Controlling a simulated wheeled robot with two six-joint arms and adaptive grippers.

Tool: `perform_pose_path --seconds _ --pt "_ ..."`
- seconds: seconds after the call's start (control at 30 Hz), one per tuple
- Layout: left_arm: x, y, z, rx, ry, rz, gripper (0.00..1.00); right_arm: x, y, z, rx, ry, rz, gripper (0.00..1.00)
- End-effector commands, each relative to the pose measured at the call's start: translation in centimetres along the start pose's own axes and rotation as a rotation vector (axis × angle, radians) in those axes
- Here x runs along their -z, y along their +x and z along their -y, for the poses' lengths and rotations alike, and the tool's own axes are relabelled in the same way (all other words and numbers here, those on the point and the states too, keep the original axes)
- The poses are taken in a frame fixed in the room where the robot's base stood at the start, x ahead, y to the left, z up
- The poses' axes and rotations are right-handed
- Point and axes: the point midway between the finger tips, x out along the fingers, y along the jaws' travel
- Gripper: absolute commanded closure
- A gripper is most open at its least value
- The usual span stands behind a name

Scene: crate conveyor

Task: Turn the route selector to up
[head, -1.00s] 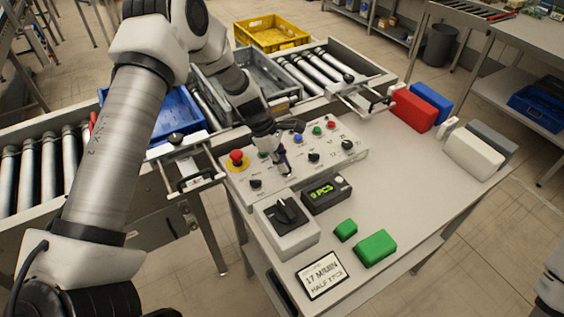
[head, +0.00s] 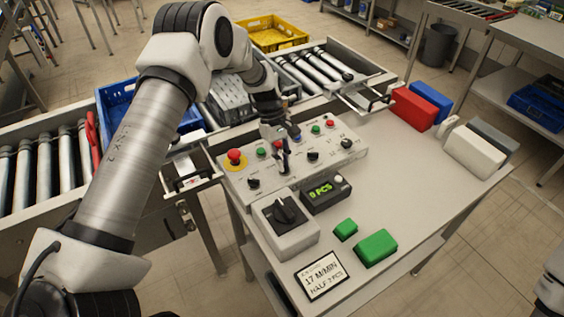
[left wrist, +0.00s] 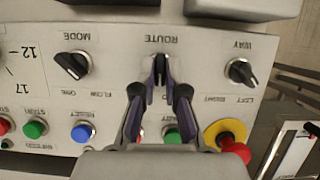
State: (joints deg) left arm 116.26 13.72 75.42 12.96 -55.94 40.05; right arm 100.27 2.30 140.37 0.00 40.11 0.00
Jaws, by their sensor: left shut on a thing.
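The control panel (head: 322,158) stands on the table in the head view. Its route selector (left wrist: 160,66), under the upside-down label ROUTE in the left wrist view, is a small dark knob largely hidden between my fingertips. My left gripper (head: 284,166) reaches down onto the panel from behind. In the left wrist view its two fingertips (left wrist: 160,74) are closed on the knob, one on each side. I cannot tell which way the knob points. My right gripper is not in view.
The mode knob (left wrist: 72,66) and way knob (left wrist: 241,72) flank it. The red emergency button (head: 235,157) and coloured push buttons are close by. A selector box (head: 284,236), a display (head: 326,194) and green blocks (head: 376,246) stand in front. Conveyor rollers (head: 322,67) run behind.

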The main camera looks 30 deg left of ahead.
Motion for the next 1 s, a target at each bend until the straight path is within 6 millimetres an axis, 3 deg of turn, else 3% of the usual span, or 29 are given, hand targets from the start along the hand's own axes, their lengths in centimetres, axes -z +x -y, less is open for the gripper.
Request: perform_pose_path --seconds 0.6,1.0 --pt "-0.2 0.5 -0.2 0.222 0.52 0.008 1.0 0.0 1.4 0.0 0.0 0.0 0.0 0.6" --pt "-0.3 0.5 -0.3 0.3 0.709 0.01 1.0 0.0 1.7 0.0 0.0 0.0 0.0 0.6"
